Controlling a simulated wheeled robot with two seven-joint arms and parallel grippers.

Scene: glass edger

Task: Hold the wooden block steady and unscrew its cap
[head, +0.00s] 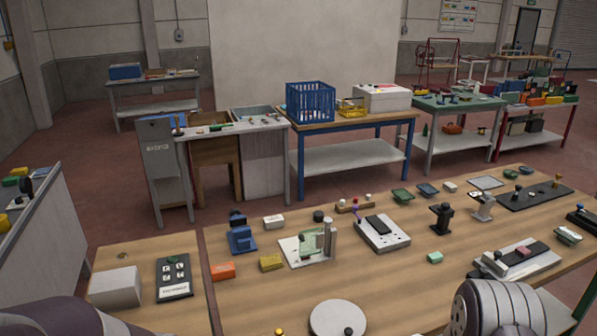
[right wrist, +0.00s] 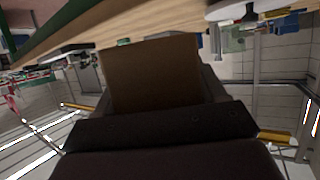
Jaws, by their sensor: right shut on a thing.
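A plain brown wooden block (right wrist: 152,70) fills the middle of the right wrist view. My right gripper (right wrist: 158,98) is shut on it; the dark gripper body lies across the lower part of that picture and part of a finger shows beside the block's right side. I cannot make out a cap on the block; the side facing away is hidden. The block does not show in the head view, where only arm links of mine appear at the bottom edge. My left gripper is in neither view.
The wooden workbench (head: 395,262) in front of me carries a round white disc (head: 338,318), an orange box (head: 222,271), a yellow block (head: 271,263), a blue device (head: 241,236) and a white-and-black unit (head: 383,233). Bare wood lies between the disc and the units behind it.

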